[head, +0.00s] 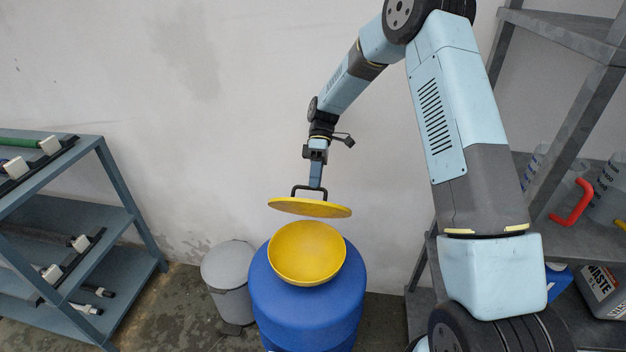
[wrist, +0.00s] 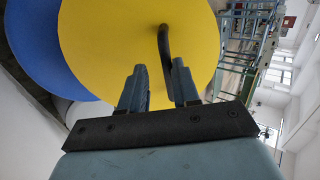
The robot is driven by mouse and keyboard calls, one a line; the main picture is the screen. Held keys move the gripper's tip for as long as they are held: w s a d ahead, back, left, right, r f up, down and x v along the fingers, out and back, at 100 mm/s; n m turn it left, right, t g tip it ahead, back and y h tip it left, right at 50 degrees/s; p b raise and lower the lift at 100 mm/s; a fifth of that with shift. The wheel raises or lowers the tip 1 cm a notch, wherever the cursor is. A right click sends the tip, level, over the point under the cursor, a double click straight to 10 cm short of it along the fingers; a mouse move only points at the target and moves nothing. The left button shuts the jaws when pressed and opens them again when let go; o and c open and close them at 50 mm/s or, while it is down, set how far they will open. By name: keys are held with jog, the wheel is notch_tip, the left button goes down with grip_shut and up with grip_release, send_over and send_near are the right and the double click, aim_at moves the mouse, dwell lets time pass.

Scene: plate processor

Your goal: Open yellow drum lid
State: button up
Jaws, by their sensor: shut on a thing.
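The round yellow lid (head: 322,209) has a dark bar handle (head: 309,190) on top. My gripper (head: 316,184) is shut on this handle and holds the lid in the air, slightly tilted. The lid hangs apart from and above the yellow drum funnel (head: 306,254), an open bowl set on top of the blue drum (head: 300,310). In the wrist view the lid (wrist: 100,50) fills the middle, with its handle (wrist: 164,45) running toward the space between my fingers (wrist: 158,85). The blue drum (wrist: 35,45) shows behind the lid.
A grey bin (head: 228,275) stands just left of the drum. A blue-grey rack (head: 120,220) with several tools is at the left. A grey shelf (head: 575,40) with containers and a red-handled item (head: 575,203) is at the right. The wall is behind the drum.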

jog(key=shift+o, duration=0.7)
jog(key=shift+w+d+f, duration=0.2)
jog(key=shift+f, duration=0.1)
jog(key=shift+o, duration=0.7)
jog(key=shift+r, duration=0.1)
jog(key=shift+a, duration=0.1)
jog(key=shift+s+a+r, duration=0.1)
jog(key=shift+r, duration=0.05)
jog(key=s+d+r, duration=0.2)
jog(key=s+r, duration=0.4)
jog(key=s+d+r, duration=0.2)
jog(key=s+r, duration=0.4)
jog(key=s, duration=0.1)
jog(key=shift+d+r, duration=0.3)
jog(key=shift+r, duration=0.05)
jog(key=shift+s+r, duration=0.1)
